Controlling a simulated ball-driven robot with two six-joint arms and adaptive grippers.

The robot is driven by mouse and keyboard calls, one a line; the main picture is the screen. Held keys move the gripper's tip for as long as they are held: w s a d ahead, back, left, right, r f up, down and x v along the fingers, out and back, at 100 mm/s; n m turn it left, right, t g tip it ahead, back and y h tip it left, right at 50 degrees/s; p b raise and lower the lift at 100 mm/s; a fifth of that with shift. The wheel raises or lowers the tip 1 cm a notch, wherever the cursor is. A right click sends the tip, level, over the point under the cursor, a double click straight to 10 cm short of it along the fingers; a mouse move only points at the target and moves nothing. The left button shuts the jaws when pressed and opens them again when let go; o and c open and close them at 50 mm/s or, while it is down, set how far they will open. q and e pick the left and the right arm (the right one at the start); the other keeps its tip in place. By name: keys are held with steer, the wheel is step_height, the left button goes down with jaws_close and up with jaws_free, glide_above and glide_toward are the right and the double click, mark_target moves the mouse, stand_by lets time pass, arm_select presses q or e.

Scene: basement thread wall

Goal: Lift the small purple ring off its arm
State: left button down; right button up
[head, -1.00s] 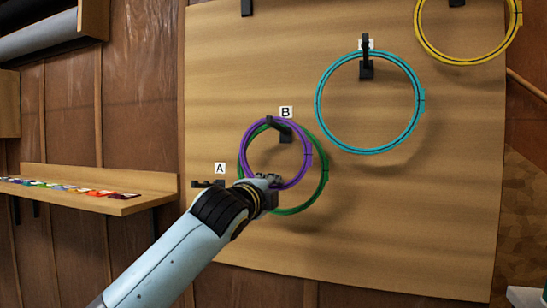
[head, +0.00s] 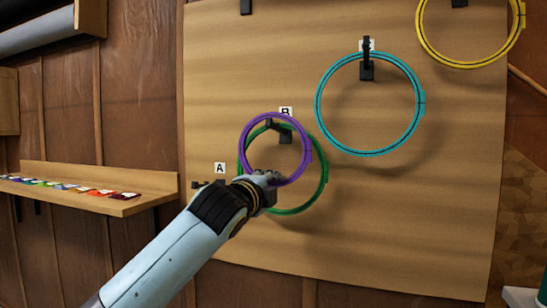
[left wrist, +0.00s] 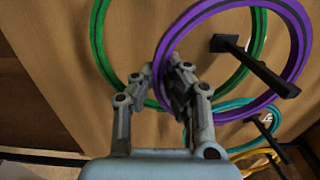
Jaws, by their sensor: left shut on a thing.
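The small purple ring (head: 309,150) is gripped at its lower left by my left gripper (head: 268,180). In the left wrist view my left gripper (left wrist: 163,75) has its fingers closed on the rim of the purple ring (left wrist: 240,112). The black arm by label B (head: 285,136) still passes through the purple ring; the ring's top sits slightly above the arm's tip. In the left wrist view the arm (left wrist: 258,68) crosses the ring opening, its tip over the rim. A larger green ring (head: 326,175) hangs behind the purple one. My right gripper is not in view.
A turquoise ring (head: 318,105) hangs on another arm to the upper right, and a yellow ring (head: 420,35) at the top right. A bare arm by label A (head: 203,185) is left of my gripper. A shelf (head: 130,206) with coloured cards is at left.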

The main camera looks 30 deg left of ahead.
arm_select(q)
steer(key=r+p+v, duration=0.1)
steer(key=p+v, duration=0.3)
steer(key=v, duration=0.5)
steer(key=shift+r, duration=0.35)
